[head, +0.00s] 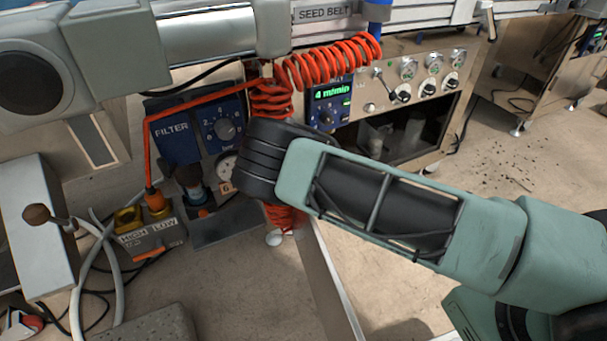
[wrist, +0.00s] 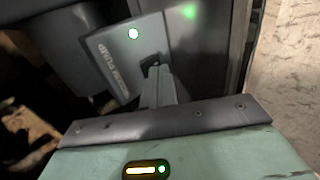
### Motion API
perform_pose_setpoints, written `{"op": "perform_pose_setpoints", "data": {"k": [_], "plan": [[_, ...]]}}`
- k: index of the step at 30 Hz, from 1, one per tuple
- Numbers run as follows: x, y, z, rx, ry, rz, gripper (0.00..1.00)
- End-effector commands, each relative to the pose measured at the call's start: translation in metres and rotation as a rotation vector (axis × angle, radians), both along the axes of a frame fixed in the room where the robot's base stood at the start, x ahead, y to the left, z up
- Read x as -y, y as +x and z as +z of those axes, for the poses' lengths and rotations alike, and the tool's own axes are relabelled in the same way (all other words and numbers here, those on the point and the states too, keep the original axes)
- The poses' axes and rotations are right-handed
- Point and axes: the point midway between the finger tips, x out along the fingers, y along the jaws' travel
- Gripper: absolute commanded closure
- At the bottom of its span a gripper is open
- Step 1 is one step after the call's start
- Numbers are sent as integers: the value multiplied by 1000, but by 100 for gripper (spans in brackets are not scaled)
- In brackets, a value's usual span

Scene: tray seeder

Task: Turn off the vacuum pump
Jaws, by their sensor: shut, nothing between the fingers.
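In the wrist view, a grey panel (wrist: 112,62) carries partly readable lettering that ends in what looks like "PUMP". In the head view, my arm hides the gripper and I cannot make out the pump panel.
In the head view, a blue FILTER unit (head: 174,140) and a coiled red hose (head: 330,62) are close to my wrist. A control panel (head: 385,85) with gauges and switches is behind my arm. A HIGH/LOW box (head: 150,240) and loose cables are at lower left.

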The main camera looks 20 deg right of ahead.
Motion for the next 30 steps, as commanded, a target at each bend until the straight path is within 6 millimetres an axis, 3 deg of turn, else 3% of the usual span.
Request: {"op": "perform_pose_setpoints", "data": {"k": [6,30], "plan": [[-2,11,2,1,0,-1,100],[-3,15,8,0,0,0,100]]}}
